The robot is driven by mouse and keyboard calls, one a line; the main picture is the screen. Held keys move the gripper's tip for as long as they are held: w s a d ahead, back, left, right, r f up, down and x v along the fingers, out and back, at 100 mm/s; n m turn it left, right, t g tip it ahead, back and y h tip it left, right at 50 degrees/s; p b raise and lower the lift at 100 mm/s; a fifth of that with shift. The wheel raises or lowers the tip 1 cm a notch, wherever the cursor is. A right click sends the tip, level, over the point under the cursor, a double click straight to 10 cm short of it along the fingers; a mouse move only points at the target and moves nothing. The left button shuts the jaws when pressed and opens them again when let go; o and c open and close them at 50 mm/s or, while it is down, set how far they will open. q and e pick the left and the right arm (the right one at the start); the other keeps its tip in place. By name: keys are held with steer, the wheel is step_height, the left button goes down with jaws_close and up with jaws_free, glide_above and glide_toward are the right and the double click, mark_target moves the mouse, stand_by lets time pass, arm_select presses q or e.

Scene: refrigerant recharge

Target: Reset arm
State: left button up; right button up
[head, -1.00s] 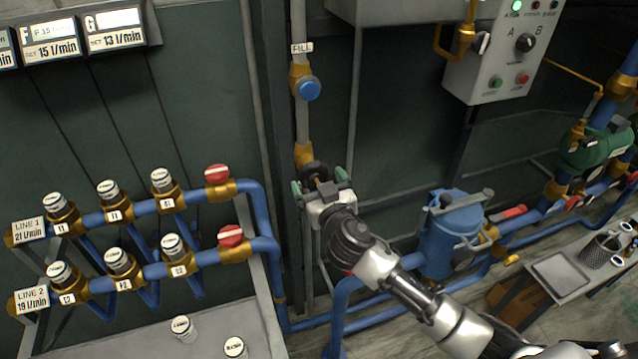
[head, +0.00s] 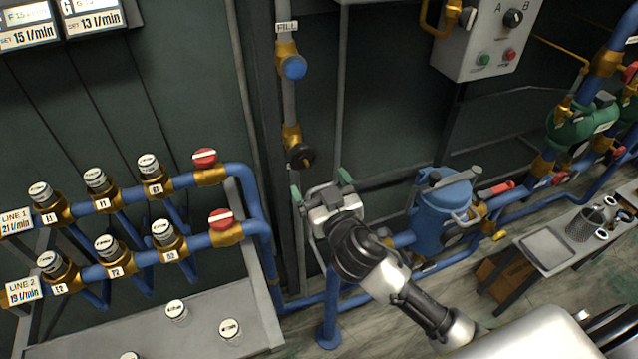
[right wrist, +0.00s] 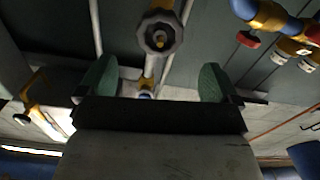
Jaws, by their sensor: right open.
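My right gripper (head: 321,190) is in the middle of the head view, with its two green-padded fingers spread apart and nothing between them. It is just below and to the right of the black handwheel (head: 300,156) at the lower end of the FILL pipe. In the right wrist view the open fingers of the right gripper (right wrist: 155,82) show left and right of the same handwheel (right wrist: 160,33), which is beyond them and apart from them. The left gripper is not in view.
Two blue pipe lines with red-capped valves (head: 221,219) run on the left above a grey bench (head: 200,335) with loose caps. A blue canister (head: 440,212) stands right of the gripper. A control box (head: 490,40) hangs above. A side table (head: 548,247) stands at right.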

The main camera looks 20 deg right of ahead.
steer(key=s+d+f+g, duration=0.1)
steer(key=s+f+g, duration=0.35)
steer(key=s, duration=0.45)
steer(key=s+d+f+g, duration=0.1)
steer(key=s+f+g, duration=0.35)
steer(key=s, duration=0.45)
steer(key=s+d+f+g, duration=0.1)
steer(key=s+f+g, duration=0.35)
steer(key=s, duration=0.45)
step_height(320, 180, down, 26)
steer(key=s+g, duration=0.1)
steer(key=g, duration=0.1)
steer(key=s+d+f+g, duration=0.1)
steer(key=s+d+f, duration=0.2)
steer(key=s+f, duration=1.2)
steer(key=shift+s+n+h, duration=0.3)
steer(key=shift+s, duration=0.2)
